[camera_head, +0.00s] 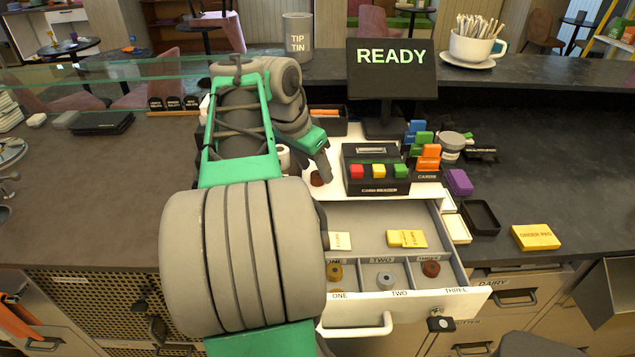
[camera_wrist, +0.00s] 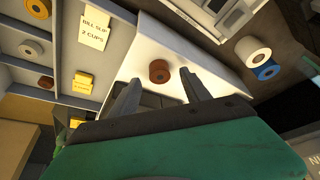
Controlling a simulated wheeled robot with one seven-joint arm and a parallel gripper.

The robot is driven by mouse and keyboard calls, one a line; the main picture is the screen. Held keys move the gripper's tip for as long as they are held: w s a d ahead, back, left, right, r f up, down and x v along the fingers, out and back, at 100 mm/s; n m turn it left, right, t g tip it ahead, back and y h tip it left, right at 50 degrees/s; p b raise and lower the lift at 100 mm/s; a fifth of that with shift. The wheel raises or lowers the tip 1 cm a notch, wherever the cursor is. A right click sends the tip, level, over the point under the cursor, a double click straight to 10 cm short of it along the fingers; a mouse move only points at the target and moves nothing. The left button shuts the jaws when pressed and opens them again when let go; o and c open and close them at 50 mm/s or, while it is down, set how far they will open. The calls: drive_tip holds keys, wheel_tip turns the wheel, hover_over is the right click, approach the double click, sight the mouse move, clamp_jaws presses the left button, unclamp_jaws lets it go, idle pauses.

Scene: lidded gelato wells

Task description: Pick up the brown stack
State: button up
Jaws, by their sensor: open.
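A small round brown stack (camera_head: 317,180) stands on the white counter board, just left of the black reader box. In the wrist view this brown stack (camera_wrist: 159,71) shows a hole in its top and lies between and just beyond my two fingertips. My gripper (camera_head: 322,163) is open and empty, pointing down close to the stack; its spread fingers also show in the wrist view (camera_wrist: 160,79). I cannot tell its exact height above the stack. Another brown stack (camera_head: 431,268) sits in compartment THREE of the open drawer (camera_head: 465,300); it also shows in the wrist view (camera_wrist: 45,82).
The black reader box (camera_head: 373,171) with coloured buttons stands right of the gripper. A yellow stack (camera_head: 335,272) and grey stack (camera_head: 385,281) sit in compartments ONE and TWO. Yellow slips (camera_head: 407,238) lie behind them. The READY screen (camera_head: 391,70) stands behind. My arm covers the left-centre.

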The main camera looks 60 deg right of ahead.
drive_tip(key=shift+s+d+f, duration=0.1)
drive_tip(key=shift+d+f, duration=0.15)
drive_tip(key=shift+f, duration=0.45)
clamp_jaws()
